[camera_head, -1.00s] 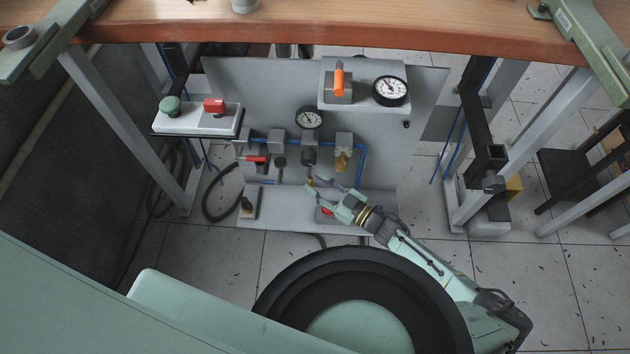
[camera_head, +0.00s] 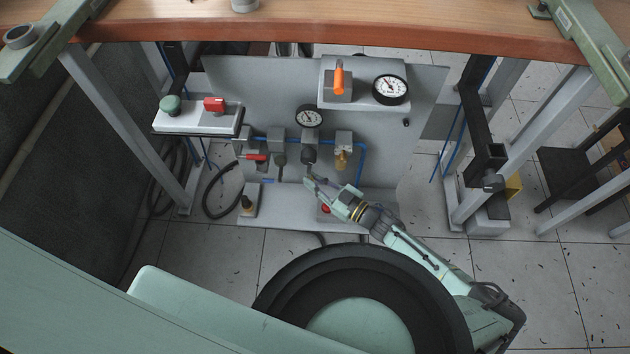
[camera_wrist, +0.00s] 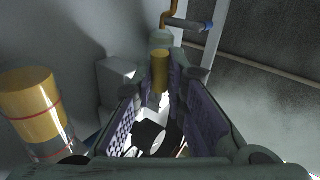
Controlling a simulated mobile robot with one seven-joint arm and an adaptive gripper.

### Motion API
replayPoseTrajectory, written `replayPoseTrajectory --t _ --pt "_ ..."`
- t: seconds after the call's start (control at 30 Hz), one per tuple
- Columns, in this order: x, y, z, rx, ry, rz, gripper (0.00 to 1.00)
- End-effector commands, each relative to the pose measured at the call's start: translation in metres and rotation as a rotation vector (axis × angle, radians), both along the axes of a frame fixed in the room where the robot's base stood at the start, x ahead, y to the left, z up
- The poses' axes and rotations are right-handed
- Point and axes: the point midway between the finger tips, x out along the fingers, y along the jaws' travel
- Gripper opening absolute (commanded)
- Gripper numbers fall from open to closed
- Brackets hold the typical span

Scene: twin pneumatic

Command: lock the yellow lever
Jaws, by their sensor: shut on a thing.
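The yellow lever (camera_wrist: 160,68) shows in the wrist view as a short yellow cylinder between my fingertips, below a grey fitting. My gripper (camera_wrist: 162,80) is shut on it, with one padded finger on each side. In the head view my gripper (camera_head: 312,184) is low in front of the panel, just below the middle regulator under the small gauge. There the fingers hide the lever, so its angle cannot be told.
The grey panel (camera_head: 225,85) carries an orange lever (camera_head: 339,80), two gauges, a red-handled valve (camera_head: 256,158) and a brass-coloured bowl (camera_head: 342,160) close to my gripper. A red knob (camera_head: 325,209) lies just below my gripper. The wooden tabletop (camera_head: 300,22) overhangs above.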

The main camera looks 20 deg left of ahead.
Motion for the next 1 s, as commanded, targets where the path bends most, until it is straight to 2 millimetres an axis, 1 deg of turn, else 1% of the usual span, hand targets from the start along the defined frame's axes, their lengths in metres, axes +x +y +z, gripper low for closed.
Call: replayPoseTrajectory --t 0.27,0.4,0.5,0.7,1.0 --pt "0.0001 0.0000 -0.0016 0.005 0.002 -0.001 0.00" --pt "-0.0004 0.0020 -0.0085 0.050 0.015 -0.002 0.00" --pt "-0.0006 0.0033 -0.0097 0.101 0.027 -0.003 0.00" --pt "-0.0015 0.0058 -0.0060 0.172 0.049 -0.002 0.00" --pt "-0.0017 0.0062 -0.0026 0.181 0.054 0.000 0.00"
